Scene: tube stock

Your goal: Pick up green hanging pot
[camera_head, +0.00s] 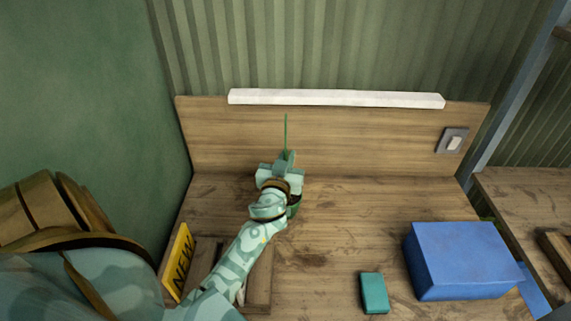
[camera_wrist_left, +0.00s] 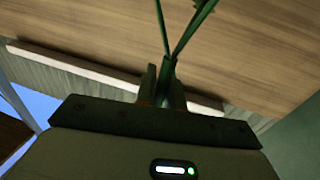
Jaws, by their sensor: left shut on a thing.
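The green hanging pot (camera_head: 294,211) is mostly hidden behind my left wrist in the head view, above or on the wooden worktop; I cannot tell which. Its thin green hanger (camera_head: 286,130) rises upright in front of the wooden backboard. My left gripper (camera_head: 286,158) is shut on the hanger. In the left wrist view, the fingers of the left gripper (camera_wrist_left: 163,88) close around the hanger's stem, and the green hanger strands (camera_wrist_left: 178,38) spread apart beyond the fingers. The pot's body is not clear in the left wrist view. My right gripper is not in view.
A blue box (camera_head: 458,262) and a small teal block (camera_head: 374,293) sit on the right of the worktop (camera_head: 340,235). A yellow "NEW" sign (camera_head: 178,262) and a wooden tray (camera_head: 259,283) are at front left. A white bar (camera_head: 335,98) tops the backboard.

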